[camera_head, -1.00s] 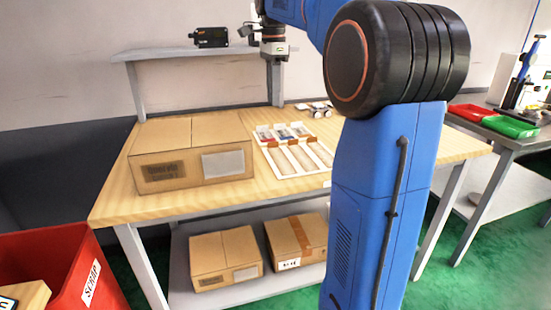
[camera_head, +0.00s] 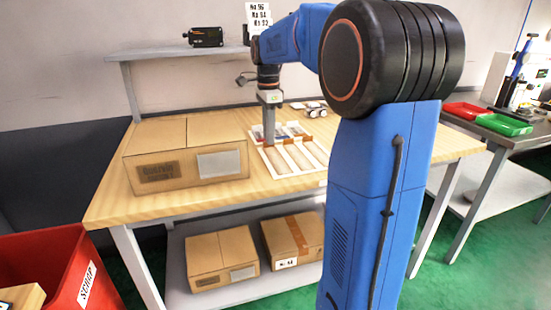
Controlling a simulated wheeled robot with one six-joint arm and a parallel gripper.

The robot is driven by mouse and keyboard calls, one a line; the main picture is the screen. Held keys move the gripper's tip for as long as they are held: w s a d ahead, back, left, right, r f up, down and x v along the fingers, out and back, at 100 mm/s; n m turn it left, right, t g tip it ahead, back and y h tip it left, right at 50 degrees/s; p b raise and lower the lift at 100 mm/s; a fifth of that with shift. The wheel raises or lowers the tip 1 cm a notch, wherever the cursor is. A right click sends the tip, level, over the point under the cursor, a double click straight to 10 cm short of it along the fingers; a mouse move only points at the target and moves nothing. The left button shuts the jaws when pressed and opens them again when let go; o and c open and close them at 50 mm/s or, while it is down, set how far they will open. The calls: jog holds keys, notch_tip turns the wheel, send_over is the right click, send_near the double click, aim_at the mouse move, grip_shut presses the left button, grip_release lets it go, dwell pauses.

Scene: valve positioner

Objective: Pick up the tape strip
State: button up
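A white tray (camera_head: 277,176) lies on the wooden table, with long pale compartments in front and small parts behind. Small brown-orange pieces, which look like tape strips (camera_head: 288,142), lie in a row across its middle. One shows just right of my gripper and another further right. My gripper (camera_head: 269,145) points straight down over the left part of the tray, at the row of brown pieces. It hides the leftmost piece. The fingers are too small to tell whether they are open, touching or holding anything.
A large closed cardboard box (camera_head: 185,150) stands close left of the tray. A shelf (camera_head: 180,52) with a black device (camera_head: 206,37) runs behind. A small white wheeled item (camera_head: 314,108) lies behind the tray.

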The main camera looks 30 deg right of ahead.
jog(key=shift+f, duration=1.05)
grip_shut()
